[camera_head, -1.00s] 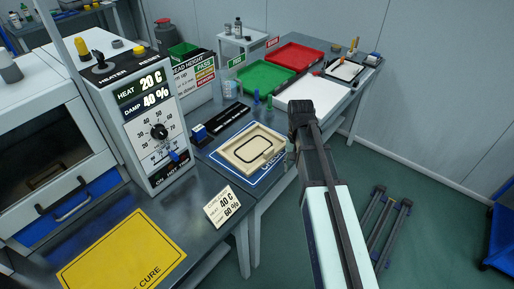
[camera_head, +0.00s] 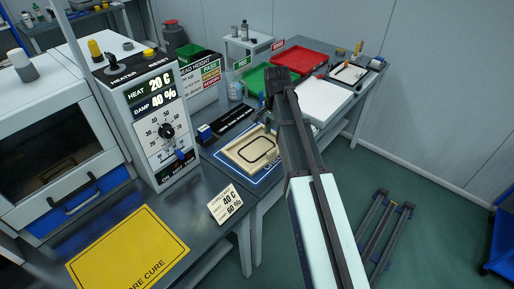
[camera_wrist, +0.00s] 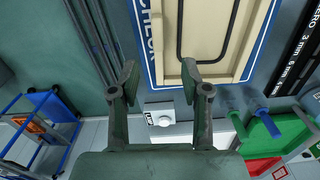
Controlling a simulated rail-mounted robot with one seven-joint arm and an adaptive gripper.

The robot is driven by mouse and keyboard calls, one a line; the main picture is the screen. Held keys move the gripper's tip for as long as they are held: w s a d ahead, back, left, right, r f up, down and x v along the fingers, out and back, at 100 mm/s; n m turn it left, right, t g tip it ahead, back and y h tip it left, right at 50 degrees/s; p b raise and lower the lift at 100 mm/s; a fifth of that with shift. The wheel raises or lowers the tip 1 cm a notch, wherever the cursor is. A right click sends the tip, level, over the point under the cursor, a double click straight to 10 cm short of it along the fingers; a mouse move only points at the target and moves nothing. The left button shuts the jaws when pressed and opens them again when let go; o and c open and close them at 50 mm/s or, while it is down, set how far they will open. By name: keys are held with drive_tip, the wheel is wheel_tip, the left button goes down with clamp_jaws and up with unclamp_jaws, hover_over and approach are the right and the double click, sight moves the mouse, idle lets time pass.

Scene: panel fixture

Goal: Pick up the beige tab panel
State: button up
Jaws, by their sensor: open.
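The beige tab panel (camera_head: 247,152) lies flat on a blue-bordered mat (camera_head: 266,179) on the bench in the head view. It has a dark rounded outline on its face, and my arm covers its right part. In the wrist view the beige panel (camera_wrist: 217,38) fills the top middle, with its near edge and a tab close to the right finger. My gripper (camera_wrist: 158,80) is open with nothing between its fingers. In the head view my gripper (camera_head: 277,88) is seen from behind, and its fingertips are hard to make out.
A heater and damp control box (camera_head: 158,118) stands left of the panel. Green (camera_head: 262,79) and red (camera_head: 299,63) trays and a white board (camera_head: 324,101) lie beyond.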

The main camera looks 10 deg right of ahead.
sight(273, 150)
wheel_tip(273, 150, down, 5)
drive_tip(key=shift+f+p, duration=0.1)
drive_tip(key=shift+p, duration=0.35)
drive_tip(key=shift+s+f+p, duration=0.15)
drive_tip(key=shift+f+p, duration=0.3)
drive_tip(key=shift+f, duration=0.9)
drive_tip(key=shift+s+f+p, duration=0.1)
drive_tip(key=shift+f+p, duration=0.35)
drive_tip(key=shift+f, duration=0.9)
drive_tip(key=shift+c, duration=0.4)
clamp_jaws()
